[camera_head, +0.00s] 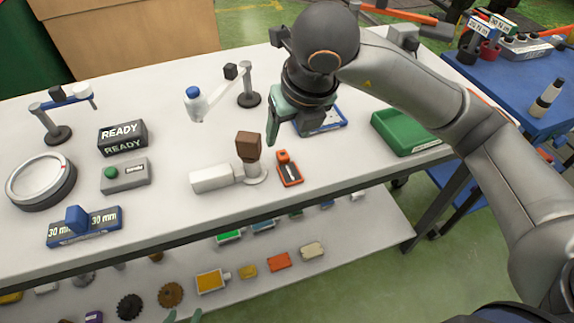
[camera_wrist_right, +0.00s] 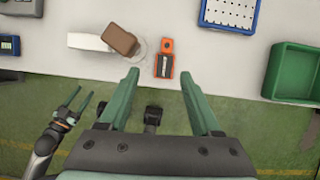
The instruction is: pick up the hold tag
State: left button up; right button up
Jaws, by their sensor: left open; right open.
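The hold tag (camera_head: 289,168) appears to be the small orange tag with a dark middle, lying flat near the table's front edge. In the right wrist view the tag (camera_wrist_right: 164,60) lies just beyond and between the fingertips. My right gripper (camera_head: 291,132) is open and empty above the table, behind the tag in the head view; one finger is partly hidden. Both its fingers show spread in the right wrist view (camera_wrist_right: 159,84). My left gripper (camera_head: 184,316) shows only as fingertips at the bottom edge; the right wrist view shows it open and empty (camera_wrist_right: 76,108).
A white block fixture with a brown block (camera_head: 248,146) stands just left of the tag. A blue-rimmed tray (camera_head: 334,126) and green bin (camera_head: 405,132) are to the right. A lower shelf (camera_head: 350,235) holds several parts.

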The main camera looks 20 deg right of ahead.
send_over(285, 158)
jog(key=s, duration=0.2)
notch_tip(285, 158, down, 6)
jog(key=shift+f, duration=0.25)
jog(key=x, duration=0.5)
jog(key=shift+s+d+f+p, duration=0.15)
jog(key=shift+s+p, duration=0.05)
jog(key=shift+p, duration=0.15)
grip_shut()
